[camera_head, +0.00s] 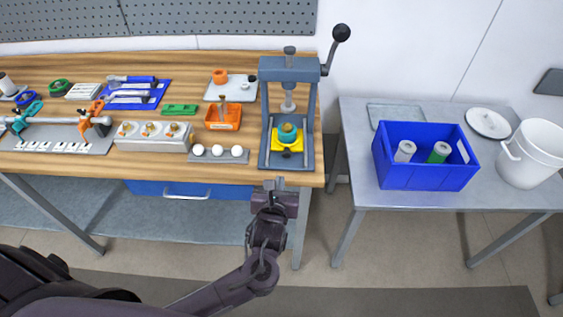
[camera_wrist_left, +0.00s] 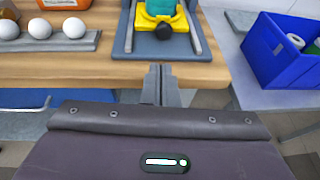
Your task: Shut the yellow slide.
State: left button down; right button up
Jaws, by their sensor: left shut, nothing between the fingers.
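The yellow slide (camera_head: 288,143) sits low in the blue-grey lever press (camera_head: 290,108) at the right end of the wooden bench. A teal-green round part (camera_head: 287,132) stands on it. In the left wrist view, the yellow slide (camera_wrist_left: 147,20) has a black knob (camera_wrist_left: 164,31) at its near side. My left gripper (camera_head: 274,184) is just in front of the bench's front edge, below the press in the picture. Its fingers (camera_wrist_left: 159,72) are shut and empty, pointing toward the knob and apart from it. My right gripper is not in view.
The press lever with its black ball (camera_head: 341,33) rises to the right. A rack of white balls (camera_head: 218,155) lies left of the press. A metal table (camera_head: 354,182) with a blue bin (camera_head: 425,178) stands at the right, across a gap.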

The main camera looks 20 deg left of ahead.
aim_at(286, 156)
pick_arm(q)
jog(key=x, duration=0.2)
jog(key=p+x, duration=0.1)
jog(key=x, duration=0.5)
jog(key=shift+w+d+r+p, duration=0.1)
jog(key=shift+w+r+p, duration=0.1)
jog(key=shift+r+p, duration=0.15)
jog(key=shift+w, duration=0.5)
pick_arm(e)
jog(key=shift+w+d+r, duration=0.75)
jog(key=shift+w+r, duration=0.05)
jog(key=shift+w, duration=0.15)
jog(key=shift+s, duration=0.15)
pick_arm(q)
jog(key=shift+w+f, duration=0.1)
jog(key=shift+w, duration=0.05)
